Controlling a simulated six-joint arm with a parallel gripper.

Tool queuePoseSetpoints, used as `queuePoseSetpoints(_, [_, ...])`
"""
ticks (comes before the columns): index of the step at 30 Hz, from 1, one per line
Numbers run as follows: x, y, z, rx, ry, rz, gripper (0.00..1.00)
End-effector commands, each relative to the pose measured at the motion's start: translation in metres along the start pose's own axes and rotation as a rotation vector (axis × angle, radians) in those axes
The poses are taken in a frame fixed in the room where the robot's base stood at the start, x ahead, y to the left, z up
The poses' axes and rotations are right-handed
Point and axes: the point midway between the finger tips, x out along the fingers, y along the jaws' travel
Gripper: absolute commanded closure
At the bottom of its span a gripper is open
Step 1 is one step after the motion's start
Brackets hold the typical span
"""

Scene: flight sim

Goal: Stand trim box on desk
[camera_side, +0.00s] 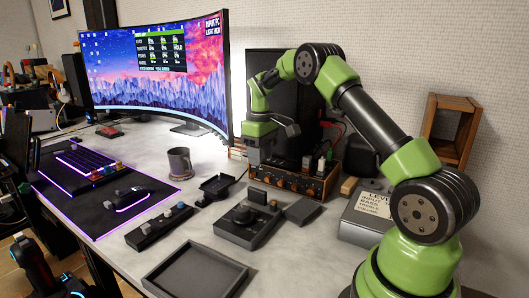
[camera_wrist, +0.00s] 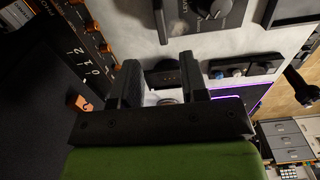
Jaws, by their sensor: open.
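No label reads as trim box, so I cannot tell for certain which unit it is. A dark control box with a round knob (camera_side: 240,216) lies on the desk (camera_side: 120,262) and also shows at the top of the wrist view (camera_wrist: 207,12). A dark cradle-like unit (camera_side: 215,188) sits behind it to the left. A low panel with several knobs (camera_side: 160,226) lies at front left. My gripper (camera_wrist: 160,78) is open and empty, its two dark fingers apart. In the side view its end is above the back of the desk, near the orange-knobbed panel; its fingertips are unclear there.
The orange-knobbed panel (camera_side: 290,180) stands close to my gripper. A grey labelled box (camera_side: 362,215) is at the right, an empty dark tray (camera_side: 190,275) in front. A mug (camera_side: 179,163), keyboard mat (camera_side: 75,212) and curved monitor (camera_side: 150,75) are left. Bare desk shows around the mug.

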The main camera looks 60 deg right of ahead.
Motion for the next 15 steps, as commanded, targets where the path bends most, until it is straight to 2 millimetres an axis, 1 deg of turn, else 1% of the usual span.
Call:
queuePoseSetpoints(2, [-0.012,-0.006,0.0,0.003,0.015,0.004,0.6])
queuePoseSetpoints(4, [-0.03,-0.017,0.001,0.014,0.042,0.006,0.6])
queuePoseSetpoints(5, [-0.039,-0.024,0.002,0.02,0.057,0.008,0.6])
queuePoseSetpoints(6, [-0.054,-0.035,0.004,0.031,0.083,0.011,0.6])
queuePoseSetpoints(8, [-0.077,-0.054,0.011,0.05,0.126,0.01,0.6])
queuePoseSetpoints(9, [-0.092,-0.068,0.018,0.066,0.158,0.006,0.6])
queuePoseSetpoints(11, [-0.113,-0.089,0.03,0.09,0.205,-0.002,0.6])
queuePoseSetpoints(12, [-0.125,-0.103,0.04,0.106,0.236,-0.009,0.6])
queuePoseSetpoints(14, [-0.141,-0.122,0.057,0.131,0.283,-0.025,0.6])
queuePoseSetpoints(15, [-0.15,-0.134,0.069,0.147,0.314,-0.038,0.6])
